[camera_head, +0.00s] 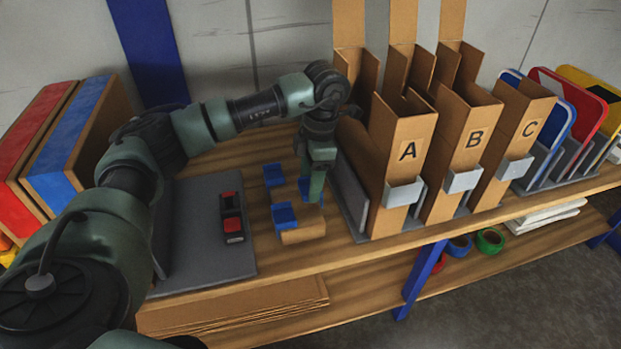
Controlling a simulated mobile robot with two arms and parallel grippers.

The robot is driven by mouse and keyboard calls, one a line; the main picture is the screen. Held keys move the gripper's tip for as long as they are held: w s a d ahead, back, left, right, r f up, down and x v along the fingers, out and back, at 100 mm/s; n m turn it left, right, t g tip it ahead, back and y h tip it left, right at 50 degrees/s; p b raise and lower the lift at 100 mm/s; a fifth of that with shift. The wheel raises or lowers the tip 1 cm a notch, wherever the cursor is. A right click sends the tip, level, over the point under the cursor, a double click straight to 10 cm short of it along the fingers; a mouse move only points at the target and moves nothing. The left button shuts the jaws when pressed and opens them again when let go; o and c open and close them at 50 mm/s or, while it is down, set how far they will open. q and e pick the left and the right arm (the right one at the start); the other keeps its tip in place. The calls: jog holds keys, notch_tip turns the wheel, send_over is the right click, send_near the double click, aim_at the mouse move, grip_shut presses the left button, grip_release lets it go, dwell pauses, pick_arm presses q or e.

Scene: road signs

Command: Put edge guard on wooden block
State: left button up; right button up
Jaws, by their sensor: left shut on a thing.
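The wooden block (303,234) lies on the wooden shelf in the middle of the view, below my left gripper. One blue edge guard (285,215) sits at its front left corner. Another blue edge guard (274,175) is at the back left. My left gripper (314,190) points down over the right side of the block and is shut on a blue edge guard (304,189), partly hidden by the fingers. I cannot tell whether this guard touches the block. My right gripper is not in view.
A grey mat (200,265) with a red and black tool (231,217) lies at left. Cardboard holders marked A (407,150), B (474,138) and C (530,128) stand close at right. Red and blue striped boxes (66,145) stand far left; coloured signs (590,105) stand far right.

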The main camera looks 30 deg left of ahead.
pick_arm(q)
jog(key=shift+f, duration=0.2)
jog(key=o, duration=1.3)
jog(key=shift+o, duration=0.2)
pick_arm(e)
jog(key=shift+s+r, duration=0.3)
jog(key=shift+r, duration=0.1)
pick_arm(q)
jog(key=shift+r, duration=0.45)
notch_tip(320, 180, up, 12)
jog(key=w+d+p, duration=0.1)
jog(key=p, duration=0.2)
jog(key=shift+r, duration=0.15)
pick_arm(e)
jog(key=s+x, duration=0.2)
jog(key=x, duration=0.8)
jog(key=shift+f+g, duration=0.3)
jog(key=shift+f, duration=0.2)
